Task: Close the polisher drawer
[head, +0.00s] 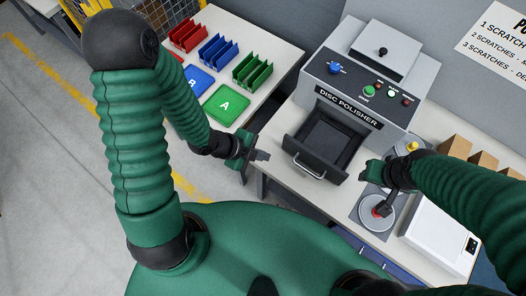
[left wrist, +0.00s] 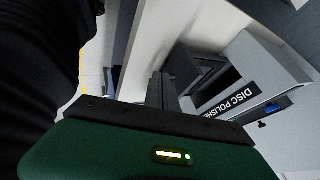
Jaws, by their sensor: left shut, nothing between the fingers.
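The disc polisher (head: 352,97) is a grey machine with a sloped dark control panel on the table. Its dark drawer (head: 308,157) is pulled out at the front, with a silver handle (head: 308,168) on its face. My left gripper (head: 262,156) is shut and empty, just left of the drawer and apart from the handle. In the left wrist view the polisher (left wrist: 240,80) and dark drawer (left wrist: 185,68) show beyond my gripper fingers (left wrist: 160,88). My right gripper (head: 376,198) is right of the drawer, above the grey plate with discs; its finger gap is unclear.
Red (head: 187,35), blue (head: 217,52) and green (head: 252,68) racks stand at the back left, with blue and green mats (head: 226,104) in front. Cardboard boxes (head: 456,147) and a white scale-like device (head: 440,238) lie at right. The floor at left is clear.

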